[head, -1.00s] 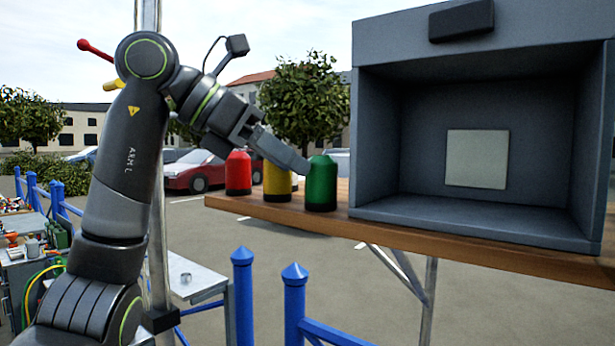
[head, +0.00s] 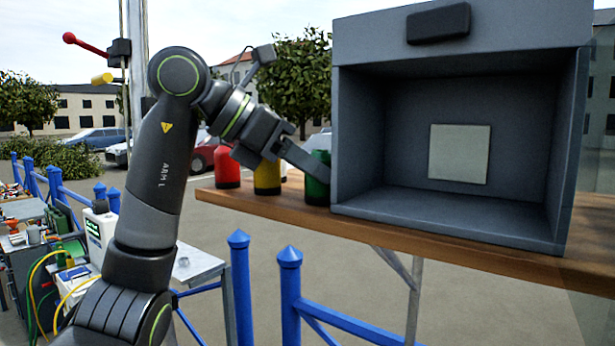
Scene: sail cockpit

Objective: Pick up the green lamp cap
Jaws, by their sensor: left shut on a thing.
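The green lamp cap (head: 317,186) stands upright on the wooden shelf, at the right end of a row of caps, close to the left wall of the grey box. My left gripper (head: 318,172) reaches it from the left and is shut on it. A finger crosses the front of the cap and hides part of it. The cap's dark base seems to be at the shelf surface; I cannot tell whether it is lifted. My right gripper is not in view.
A yellow cap (head: 267,178) and a red cap (head: 227,168) stand left of the green one on the wooden shelf (head: 420,235). The open grey box (head: 345,120) stands right of it. Blue posts (head: 240,285) rise below the shelf.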

